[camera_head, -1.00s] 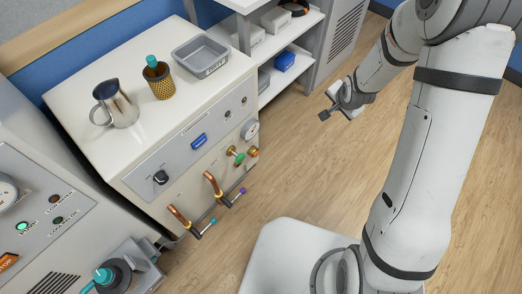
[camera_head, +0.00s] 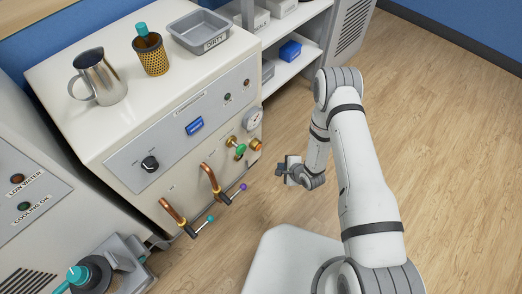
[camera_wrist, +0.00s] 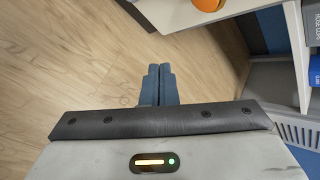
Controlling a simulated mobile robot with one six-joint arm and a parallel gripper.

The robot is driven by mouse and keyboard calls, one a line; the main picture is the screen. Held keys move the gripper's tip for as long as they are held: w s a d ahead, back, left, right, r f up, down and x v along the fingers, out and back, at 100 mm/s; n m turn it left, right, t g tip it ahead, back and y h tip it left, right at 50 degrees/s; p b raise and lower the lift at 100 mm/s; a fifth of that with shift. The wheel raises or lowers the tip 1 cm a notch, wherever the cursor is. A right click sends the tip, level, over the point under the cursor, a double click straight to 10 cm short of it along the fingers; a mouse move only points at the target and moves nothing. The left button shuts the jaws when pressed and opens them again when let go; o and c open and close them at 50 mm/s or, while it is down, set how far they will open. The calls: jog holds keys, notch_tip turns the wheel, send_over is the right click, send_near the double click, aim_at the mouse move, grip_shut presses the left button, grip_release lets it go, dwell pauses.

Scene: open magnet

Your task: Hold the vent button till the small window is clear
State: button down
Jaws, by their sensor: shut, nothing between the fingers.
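A cream machine (camera_head: 118,164) with a grey control panel stands left of my arm in the head view. Its panel carries a black knob (camera_head: 150,163), a blue plate (camera_head: 194,126) and two small dark round fittings (camera_head: 227,98). I cannot tell which part is the vent button, and no small window can be made out. My gripper (camera_head: 280,169) is over the floor, right of the machine's front and apart from it. In the wrist view its fingers (camera_wrist: 158,70) are together with nothing between them.
A steel jug (camera_head: 100,78), mesh cup (camera_head: 151,55) and grey tray (camera_head: 202,30) stand on top. Shelves (camera_head: 296,60) are behind. Wooden floor is open at right.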

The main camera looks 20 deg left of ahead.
aim_at(259, 147)
jog(key=w+a+b, duration=0.2)
jog(key=w+a, duration=0.1)
jog(key=a, duration=0.5)
jog(key=shift+w, duration=0.25)
jog(key=shift+a, duration=0.1)
dwell(2.0)
jog(key=shift+w+a, duration=0.25)
jog(key=shift+a, duration=0.1)
jog(key=shift+w+a+r+b, duration=0.1)
jog(key=shift+w+a+b, duration=0.15)
jog(key=shift+a+b, duration=0.25)
dwell(2.5)
dwell(0.8)
jog(key=shift+s+d+p, duration=0.15)
jog(key=shift+s+d, duration=0.05)
jog(key=shift+d, duration=0.25)
jog(key=shift+s+d+p, duration=0.15)
jog(key=shift+s+d, duration=0.05)
jog(key=shift+d, duration=0.25)
